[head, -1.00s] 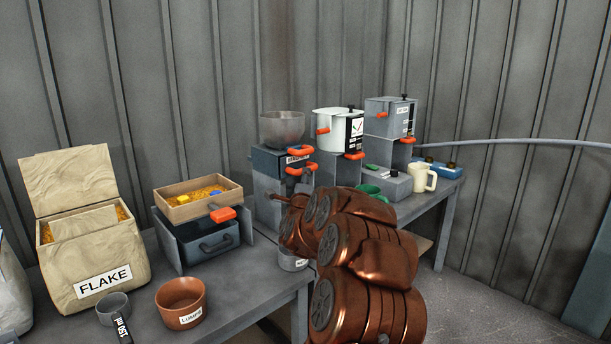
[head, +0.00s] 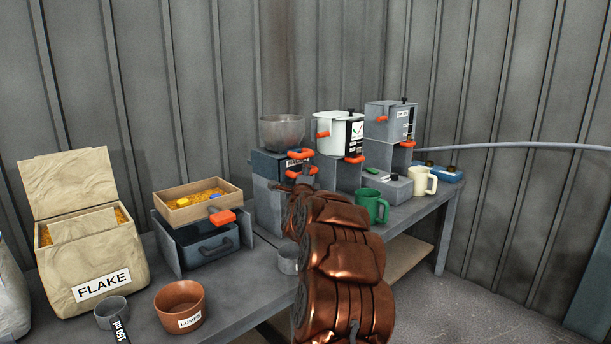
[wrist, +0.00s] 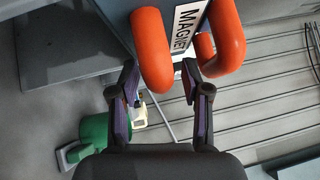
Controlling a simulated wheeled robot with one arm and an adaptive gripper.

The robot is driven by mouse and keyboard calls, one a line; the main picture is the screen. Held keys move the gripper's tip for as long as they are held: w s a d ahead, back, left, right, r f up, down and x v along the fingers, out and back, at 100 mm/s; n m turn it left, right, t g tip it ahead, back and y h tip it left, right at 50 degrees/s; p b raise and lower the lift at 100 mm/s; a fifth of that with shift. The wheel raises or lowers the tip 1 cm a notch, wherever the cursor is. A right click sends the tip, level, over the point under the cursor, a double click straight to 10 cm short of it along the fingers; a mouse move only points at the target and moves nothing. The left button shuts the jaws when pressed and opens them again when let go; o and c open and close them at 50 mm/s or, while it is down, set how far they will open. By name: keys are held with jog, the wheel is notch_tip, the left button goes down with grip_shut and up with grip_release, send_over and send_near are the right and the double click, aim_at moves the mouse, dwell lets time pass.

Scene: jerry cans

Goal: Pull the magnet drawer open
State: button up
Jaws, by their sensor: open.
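The magnet drawer (head: 267,164) is a dark blue-grey front in a grey unit under a metal bowl, and it looks shut. Its label "MAGNET" (wrist: 187,27) is readable in the wrist view. A thick orange handle (wrist: 152,48) stands beside the label, and a second orange handle part (wrist: 228,40) curves on the label's other side. My gripper (wrist: 160,78) is open, with the end of the left orange bar appearing between its fingertips; contact cannot be told. In the head view my copper-coloured arm hides most of my gripper, close to the drawer front.
A metal bowl (head: 282,131) sits on the drawer unit. A white pot (head: 333,133) stands on a block to its right. A green mug (head: 371,206) and a cream mug (head: 422,181) stand right of my arm. A small grey cup (head: 288,261) is close left of it.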

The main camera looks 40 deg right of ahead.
jog(key=shift+c, duration=0.2)
grip_shut()
dwell(0.5)
